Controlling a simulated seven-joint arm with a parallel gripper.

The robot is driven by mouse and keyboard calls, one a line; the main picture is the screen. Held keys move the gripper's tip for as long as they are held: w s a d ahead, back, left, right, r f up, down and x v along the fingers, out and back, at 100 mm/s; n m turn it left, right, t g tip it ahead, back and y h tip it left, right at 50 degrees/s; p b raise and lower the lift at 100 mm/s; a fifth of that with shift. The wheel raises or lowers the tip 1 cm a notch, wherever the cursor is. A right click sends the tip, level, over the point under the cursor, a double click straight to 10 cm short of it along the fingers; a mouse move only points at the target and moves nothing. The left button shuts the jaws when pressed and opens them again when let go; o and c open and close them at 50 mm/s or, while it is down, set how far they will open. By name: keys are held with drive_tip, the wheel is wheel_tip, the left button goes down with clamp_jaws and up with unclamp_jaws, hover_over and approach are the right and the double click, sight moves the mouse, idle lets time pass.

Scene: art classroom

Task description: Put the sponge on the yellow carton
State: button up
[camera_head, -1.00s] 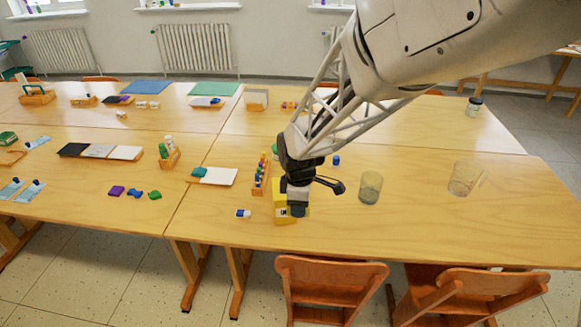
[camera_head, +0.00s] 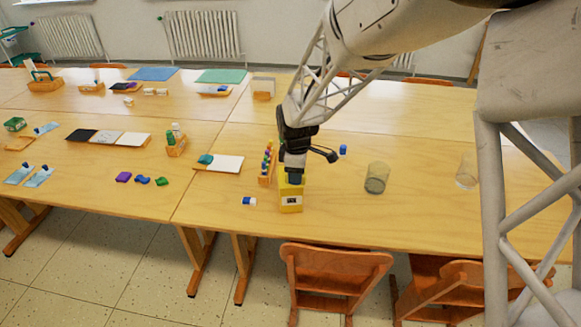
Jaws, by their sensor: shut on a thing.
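The yellow carton (camera_head: 290,204) stands upright on the near table, close to its front edge. My gripper (camera_head: 295,173) points down over the carton and is shut on the sponge (camera_head: 296,179). Gripper and sponge overlap the upper part of the carton in the picture. I cannot tell whether the sponge touches the carton's top.
A wooden rack with coloured bottles (camera_head: 266,164) stands just left of the carton. A blue-and-white block (camera_head: 249,201) lies at its front left. Table between carton and glass is clear.

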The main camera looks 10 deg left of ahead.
drive_tip(key=shift+w+a+f, duration=0.1)
drive_tip(key=shift+w+a, duration=0.35)
drive_tip(key=shift+w, duration=0.65)
drive_tip(key=shift+w+a+f, duration=0.15)
drive_tip(key=shift+w+a, duration=0.3)
drive_tip(key=shift+w, duration=0.65)
drive_tip(key=shift+w+a+f, duration=0.1)
drive_tip(key=shift+w+a, duration=0.35)
drive_tip(key=shift+w, duration=0.65)
drive_tip(key=shift+f, duration=1.75)
drive_tip(key=shift+f, duration=0.1)
drive_tip(key=o, duration=0.9)
